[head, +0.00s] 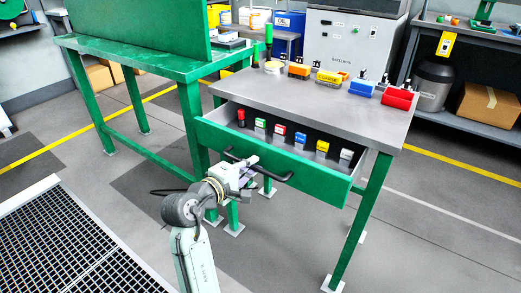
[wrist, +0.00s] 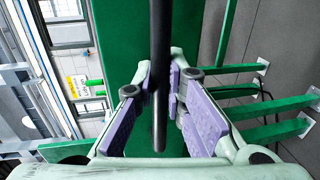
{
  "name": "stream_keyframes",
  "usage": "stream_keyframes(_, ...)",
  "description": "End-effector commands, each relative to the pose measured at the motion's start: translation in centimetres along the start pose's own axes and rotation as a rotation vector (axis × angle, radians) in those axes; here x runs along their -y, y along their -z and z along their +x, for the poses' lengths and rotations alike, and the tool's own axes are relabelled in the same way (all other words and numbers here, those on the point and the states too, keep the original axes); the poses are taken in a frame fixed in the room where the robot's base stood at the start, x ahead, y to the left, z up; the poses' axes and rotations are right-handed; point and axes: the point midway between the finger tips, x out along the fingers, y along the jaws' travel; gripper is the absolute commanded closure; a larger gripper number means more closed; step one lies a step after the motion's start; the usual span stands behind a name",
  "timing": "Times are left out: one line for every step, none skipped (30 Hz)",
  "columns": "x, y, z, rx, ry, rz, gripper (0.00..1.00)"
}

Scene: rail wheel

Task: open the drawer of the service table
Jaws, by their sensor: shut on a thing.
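The service table (head: 325,104) has a grey top and green legs. Its green drawer (head: 322,186) is pulled out, with several small coloured items showing inside. A dark bar handle (head: 277,177) runs along the drawer front. My gripper (head: 246,168) is at the handle, in front of the drawer, and partly covers it. In the wrist view the dark handle bar (wrist: 160,60) passes between the purple-padded fingers of my gripper (wrist: 164,95), which is shut on it. The green drawer front (wrist: 118,40) lies behind the bar.
Several coloured blocks (head: 327,78) stand along the back of the tabletop. A green workbench (head: 140,58) adjoins at the left. A floor grating (head: 70,245) lies at lower left. A shelf with a cardboard box (head: 488,104) is at right. The floor right of my arm is clear.

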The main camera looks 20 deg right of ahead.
Motion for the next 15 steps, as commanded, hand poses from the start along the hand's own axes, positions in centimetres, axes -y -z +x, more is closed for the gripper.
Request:
stream_keyframes(0.0,0.1,-1.2,-0.004,0.000,-0.002,1.00)
stream_keyframes(0.1,0.1,-1.8,-0.003,0.000,-0.003,1.00)
stream_keyframes(0.2,0.1,-2.4,-0.003,0.000,-0.002,1.00)
stream_keyframes(0.4,0.0,-2.9,-0.003,0.000,-0.001,1.00)
stream_keyframes(0.5,0.0,-3.4,-0.002,0.000,-0.001,1.00)
stream_keyframes(0.6,0.1,-3.9,-0.003,0.000,-0.001,1.00)
stream_keyframes(0.7,0.1,-4.3,-0.003,0.000,-0.001,1.00)
stream_keyframes(0.8,0.0,-4.6,-0.002,0.000,-0.001,1.00)
stream_keyframes(0.9,0.0,-5.0,-0.002,0.000,0.000,1.00)
stream_keyframes(0.9,0.0,-5.2,-0.001,0.000,0.001,1.00)
stream_keyframes(1.0,0.0,-5.4,-0.001,0.000,0.001,1.00)
stream_keyframes(1.1,0.0,-5.6,-0.001,0.000,0.001,1.00)
stream_keyframes(1.1,0.0,-5.8,-0.001,-0.001,0.000,1.00)
stream_keyframes(1.1,0.0,-5.9,-0.001,-0.001,0.000,1.00)
stream_keyframes(1.2,0.0,-6.0,-0.001,-0.001,0.000,1.00)
